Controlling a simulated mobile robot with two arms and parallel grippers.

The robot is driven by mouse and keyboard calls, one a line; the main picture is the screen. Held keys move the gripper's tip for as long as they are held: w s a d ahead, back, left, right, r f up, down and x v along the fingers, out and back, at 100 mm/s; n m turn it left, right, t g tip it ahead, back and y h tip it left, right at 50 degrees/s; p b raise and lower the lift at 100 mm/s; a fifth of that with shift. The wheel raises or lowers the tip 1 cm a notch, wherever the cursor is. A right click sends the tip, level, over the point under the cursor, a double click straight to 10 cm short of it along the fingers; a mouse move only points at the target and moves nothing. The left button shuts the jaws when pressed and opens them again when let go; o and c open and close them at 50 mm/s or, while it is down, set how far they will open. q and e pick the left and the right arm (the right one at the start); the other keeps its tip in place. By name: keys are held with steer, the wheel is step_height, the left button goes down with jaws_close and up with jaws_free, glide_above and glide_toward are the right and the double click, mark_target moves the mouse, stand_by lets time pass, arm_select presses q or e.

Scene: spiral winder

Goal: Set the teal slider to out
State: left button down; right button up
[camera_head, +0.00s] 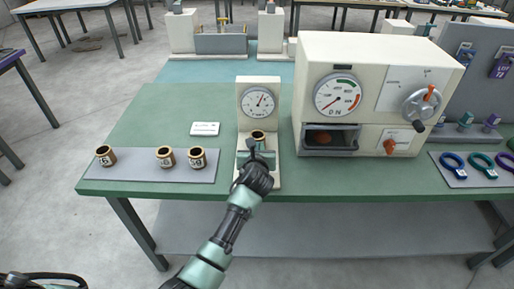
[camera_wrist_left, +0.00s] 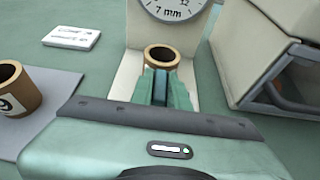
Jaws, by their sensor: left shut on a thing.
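I cannot make out for certain which part is the teal slider. A small teal-topped piece (camera_head: 465,121) stands at the right of the bench, beside a purple one. My left gripper (camera_head: 257,150) is at the cream gauge stand (camera_head: 245,98) in the middle of the bench. It is shut on a brown ring (camera_head: 258,136) in front of the stand's dial. In the left wrist view, the fingers (camera_wrist_left: 161,85) meet the near side of this ring (camera_wrist_left: 162,56). The arm hides part of the stand's base. My right gripper is not in view.
A cream machine (camera_head: 380,62) with a dial, crank and orange knob stands right of the gauge. Several brown rings, one of them here (camera_head: 197,158), stand on a grey mat (camera_head: 135,173) at left. A white card (camera_head: 205,129) lies behind. Coloured loops (camera_head: 452,161) lie at right.

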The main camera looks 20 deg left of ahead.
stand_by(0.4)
arm_select(q)
steer(key=shift+s+r+p, duration=0.1)
steer(key=shift+s+p, duration=0.15)
steer(key=shift+p, duration=0.15)
steer(key=s+p, duration=0.2)
steer(key=s+d+p, duration=0.1)
steer(key=s+p, duration=0.1)
steer(key=shift+s+d+r+p, duration=0.1)
steer(key=shift+s+d+p, duration=0.05)
steer(key=shift+s+p, duration=0.2)
steer(key=shift+s+d, duration=0.15)
steer(key=shift+s, duration=0.2)
steer(key=shift+f, duration=0.4)
